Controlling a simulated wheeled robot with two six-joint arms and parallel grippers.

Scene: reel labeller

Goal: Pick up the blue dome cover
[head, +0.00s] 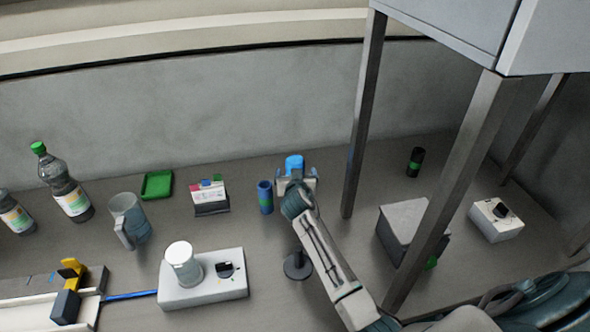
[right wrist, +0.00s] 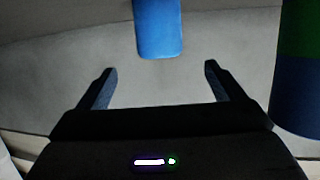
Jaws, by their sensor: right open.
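The blue dome cover (head: 294,162) stands on the table towards the back wall, just beyond my right gripper (head: 296,178). The gripper and arm hide its lower part in the head view. In the right wrist view the blue dome cover (right wrist: 158,30) is at the top centre, cut off by the frame edge. It lies ahead of the two fingertips and lined up with the gap between them. My right gripper (right wrist: 160,70) is open, with nothing between its fingers. My left gripper is not in view.
A blue cylinder with a green band (head: 265,197) stands close to the left of my right gripper. A card holder (head: 211,208) and green tray (head: 157,185) are further left. A dark round base (head: 298,266) is beside my arm. A frame post (head: 364,120) rises to the right.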

